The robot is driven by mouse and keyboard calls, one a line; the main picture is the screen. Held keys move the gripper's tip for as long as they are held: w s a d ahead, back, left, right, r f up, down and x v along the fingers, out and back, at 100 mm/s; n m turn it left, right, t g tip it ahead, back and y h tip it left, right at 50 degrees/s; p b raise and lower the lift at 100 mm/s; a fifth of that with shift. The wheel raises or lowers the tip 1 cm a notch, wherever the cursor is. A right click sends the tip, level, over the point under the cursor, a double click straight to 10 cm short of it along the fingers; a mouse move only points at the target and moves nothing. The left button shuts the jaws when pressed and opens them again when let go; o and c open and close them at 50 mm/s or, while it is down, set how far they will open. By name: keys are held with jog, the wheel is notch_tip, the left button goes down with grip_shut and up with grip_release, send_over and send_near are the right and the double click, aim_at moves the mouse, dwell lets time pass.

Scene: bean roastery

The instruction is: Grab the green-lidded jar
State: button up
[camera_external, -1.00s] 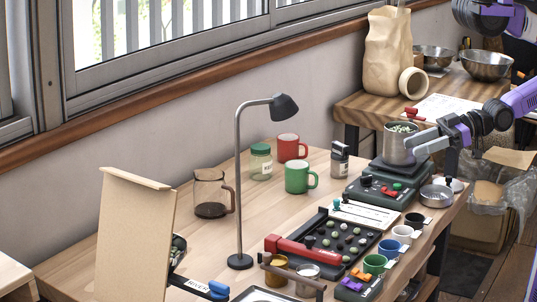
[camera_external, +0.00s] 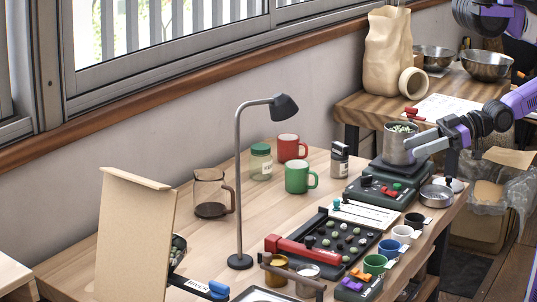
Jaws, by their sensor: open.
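The green-lidded jar (camera_external: 261,162) is a small clear glass jar with a pale label. It stands upright on the wooden table near the wall, left of the red mug (camera_external: 291,148) and behind the green mug (camera_external: 299,177). My gripper (camera_external: 415,145) is at the right, beside the metal pot (camera_external: 397,143) on the scale, well apart from the jar. Its jaws are open. In this view the fingers overlap the pot's right side; I cannot tell whether they touch it.
A desk lamp (camera_external: 240,190) stands in front and left of the jar. A glass carafe (camera_external: 211,195) is to its left. A dark-lidded shaker (camera_external: 339,161) and the scale base (camera_external: 381,190) lie between jar and gripper. A bean tray (camera_external: 330,247) fills the front.

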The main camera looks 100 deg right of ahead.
dwell(0.3)
jog(key=o, duration=0.8)
jog(key=shift+o, duration=0.2)
